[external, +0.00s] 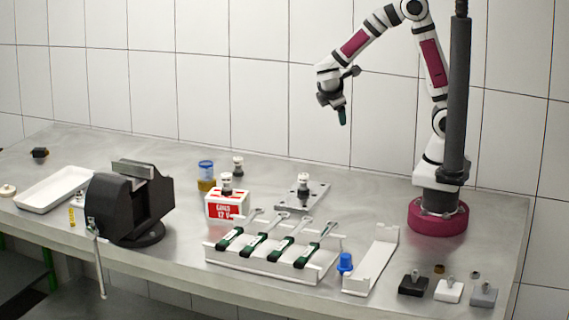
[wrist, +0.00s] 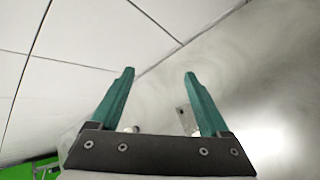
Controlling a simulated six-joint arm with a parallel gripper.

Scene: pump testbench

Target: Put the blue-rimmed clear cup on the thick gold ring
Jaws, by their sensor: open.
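The blue-rimmed clear cup (external: 206,168) stands upright at the back of the bench, left of centre. A gold-yellow band (external: 206,185) shows directly at its lower end; I cannot tell whether this is the thick gold ring under it or the cup's contents. A small brownish-gold piece (external: 439,269) lies near the front right; its shape is too small to tell. My gripper (external: 342,117) is raised high above the back of the bench, well right of the cup and apart from everything. In the wrist view its teal fingers (wrist: 158,78) are spread with nothing held.
A red-and-white box (external: 227,205) stands in front of the cup. A dark vise (external: 130,205) is left. A rack with several green-handled wrenches (external: 275,245), a metal plate (external: 302,197), a blue piece (external: 345,263) and a white bracket (external: 372,262) occupy the middle.

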